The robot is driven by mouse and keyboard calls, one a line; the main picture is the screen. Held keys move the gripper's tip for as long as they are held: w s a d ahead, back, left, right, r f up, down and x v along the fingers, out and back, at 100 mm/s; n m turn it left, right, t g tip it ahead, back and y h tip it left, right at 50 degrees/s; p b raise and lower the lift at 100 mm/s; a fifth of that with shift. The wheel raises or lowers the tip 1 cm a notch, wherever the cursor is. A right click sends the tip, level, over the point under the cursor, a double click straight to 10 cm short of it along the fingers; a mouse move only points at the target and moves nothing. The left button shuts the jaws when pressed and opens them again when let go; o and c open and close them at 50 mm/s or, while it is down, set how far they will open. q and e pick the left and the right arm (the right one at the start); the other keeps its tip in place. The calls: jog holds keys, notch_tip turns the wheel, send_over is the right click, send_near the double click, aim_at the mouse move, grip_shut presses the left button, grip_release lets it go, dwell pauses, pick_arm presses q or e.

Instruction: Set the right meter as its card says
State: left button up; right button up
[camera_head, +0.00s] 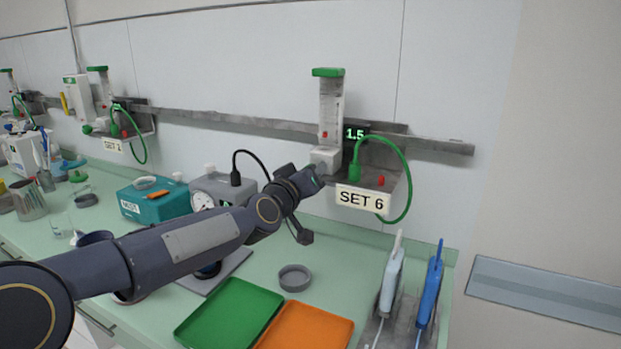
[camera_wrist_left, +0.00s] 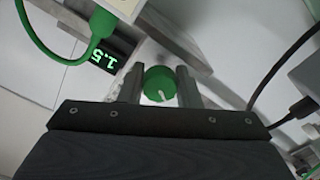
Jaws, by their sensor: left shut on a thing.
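The right meter (camera_head: 331,108) hangs on the wall rail, a clear upright tube with a green cap and a red float low in it. Its display (camera_head: 355,134) reads 1.5, and the card (camera_head: 362,199) below reads SET 6. My left gripper (camera_head: 318,172) is at the lower body of this meter. In the left wrist view the green knob (camera_wrist_left: 159,84) with a white mark sits between the two fingers, which are shut on it. The display shows there too (camera_wrist_left: 104,58). In the head view the knob is hidden by my gripper. My right gripper is in neither view.
A green hose (camera_head: 408,190) loops beside the meter. The left meter (camera_head: 100,92) has a card (camera_head: 112,146) reading SET 1, its last digit small. Below are a teal box (camera_head: 153,203), a grey gauge box (camera_head: 232,194), a green tray (camera_head: 230,315) and an orange tray (camera_head: 305,328).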

pick_arm(q)
jog(key=shift+n, duration=0.5)
jog(key=o, duration=1)
jog(key=shift+d, duration=0.1)
jog(key=shift+c, duration=0.2)
